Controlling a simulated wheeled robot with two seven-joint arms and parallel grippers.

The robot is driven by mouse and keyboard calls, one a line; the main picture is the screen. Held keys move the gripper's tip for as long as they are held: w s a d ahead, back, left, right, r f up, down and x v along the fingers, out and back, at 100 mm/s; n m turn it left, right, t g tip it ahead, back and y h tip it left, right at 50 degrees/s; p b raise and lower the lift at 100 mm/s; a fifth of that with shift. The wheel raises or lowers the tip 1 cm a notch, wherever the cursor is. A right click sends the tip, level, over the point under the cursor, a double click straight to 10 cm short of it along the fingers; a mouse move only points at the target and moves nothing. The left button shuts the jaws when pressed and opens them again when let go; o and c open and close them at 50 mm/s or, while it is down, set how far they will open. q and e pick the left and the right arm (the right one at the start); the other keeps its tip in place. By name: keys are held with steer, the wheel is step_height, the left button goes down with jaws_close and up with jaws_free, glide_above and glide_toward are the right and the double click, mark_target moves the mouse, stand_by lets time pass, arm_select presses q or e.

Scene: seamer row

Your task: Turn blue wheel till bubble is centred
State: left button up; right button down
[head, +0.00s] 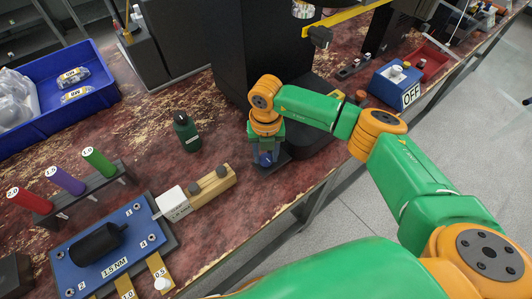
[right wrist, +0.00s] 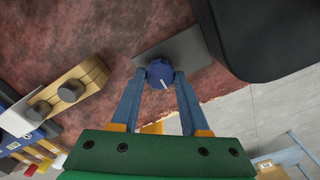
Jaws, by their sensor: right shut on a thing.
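The blue wheel (right wrist: 160,72) is a small round knob with a white line on its top, on a flat grey plate (right wrist: 180,50). In the right wrist view it sits between my two fingertips, and the white line points toward the lower right. My right gripper (right wrist: 158,80) is shut on the wheel. In the head view my right gripper (head: 265,153) points down at the wheel, which it mostly hides, beside the black machine. I cannot make out any bubble in either view. My left gripper is not in view.
A dark green bottle (head: 187,132) and a wooden block with dark knobs (head: 212,186) stand left of my right gripper. The black machine column (head: 262,50) rises behind it. A blue fixture plate (head: 80,252), coloured cylinders in a rack (head: 85,195) and a blue bin (head: 50,112) lie further left.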

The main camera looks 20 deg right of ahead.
steer(key=n+b, duration=0.2)
steer(key=n, duration=0.2)
steer(key=shift+f+b, duration=0.15)
steer(key=shift+b, duration=0.25)
steer(key=n+b, duration=0.3)
steer(key=n, duration=0.3)
steer(key=shift+w+n+b, duration=0.1)
steer(key=shift+n+b, duration=0.2)
steer(key=shift+b, duration=0.05)
steer(key=n+b, duration=0.2)
steer(key=n, duration=0.2)
steer(key=shift+n+b, duration=0.6)
steer(key=shift+n, duration=1.9)
steer(key=shift+c, duration=2.1)
jaws_free()
steer(key=shift+r, duration=0.2)
